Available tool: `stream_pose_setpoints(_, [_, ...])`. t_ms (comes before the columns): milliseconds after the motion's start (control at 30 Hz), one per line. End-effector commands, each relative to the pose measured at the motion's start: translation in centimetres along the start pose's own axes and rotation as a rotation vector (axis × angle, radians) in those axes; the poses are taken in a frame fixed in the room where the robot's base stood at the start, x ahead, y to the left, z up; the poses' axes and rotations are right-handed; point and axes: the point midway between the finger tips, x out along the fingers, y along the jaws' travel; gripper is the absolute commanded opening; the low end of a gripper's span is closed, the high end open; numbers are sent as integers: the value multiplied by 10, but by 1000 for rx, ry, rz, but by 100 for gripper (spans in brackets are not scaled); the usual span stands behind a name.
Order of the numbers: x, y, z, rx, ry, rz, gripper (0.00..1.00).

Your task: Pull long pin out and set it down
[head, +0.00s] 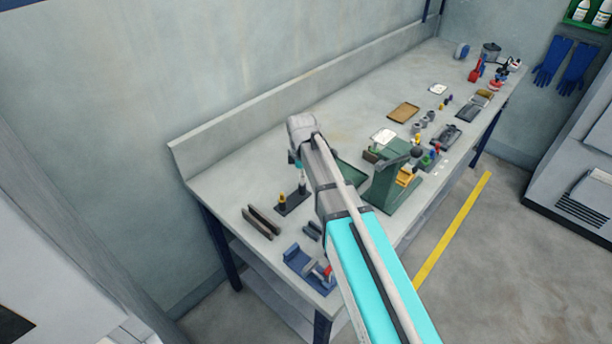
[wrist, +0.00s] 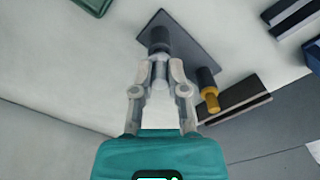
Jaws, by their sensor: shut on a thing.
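The long pin (wrist: 158,68) is a pale metal rod between my gripper's fingers in the wrist view. My gripper (wrist: 160,75) is shut on it. The pin's far end meets a dark round socket (wrist: 158,38) on a dark flat base plate (wrist: 190,42); I cannot tell how deep it sits. A second dark socket on the same plate holds a short yellow pin (wrist: 210,100). In the head view my gripper (head: 300,178) is above the base plate (head: 289,207) near the table's left end, with the yellow pin (head: 281,199) to its left.
A dark slotted rail (head: 262,221) lies left of the base plate, and a blue fixture (head: 306,266) stands at the front edge. A green press-like stand (head: 392,185) and a green tray (head: 350,174) are to the right. Bare tabletop (head: 235,186) lies behind and left.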

Motion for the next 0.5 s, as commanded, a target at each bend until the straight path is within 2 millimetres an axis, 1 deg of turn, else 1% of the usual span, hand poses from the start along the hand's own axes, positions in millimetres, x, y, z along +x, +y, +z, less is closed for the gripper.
stream_pose_setpoints(133, [0,0,0,0,0,0,0])
stream_pose_setpoints(167, [0,0,0,0,0,0,17])
stream_pose_setpoints(233, [0,0,0,0,0,0,4])
stream_pose_setpoints(267, [0,0,0,0,0,0,0])
stream_pose_setpoints(500, [0,0,0,-1,0,0,0])
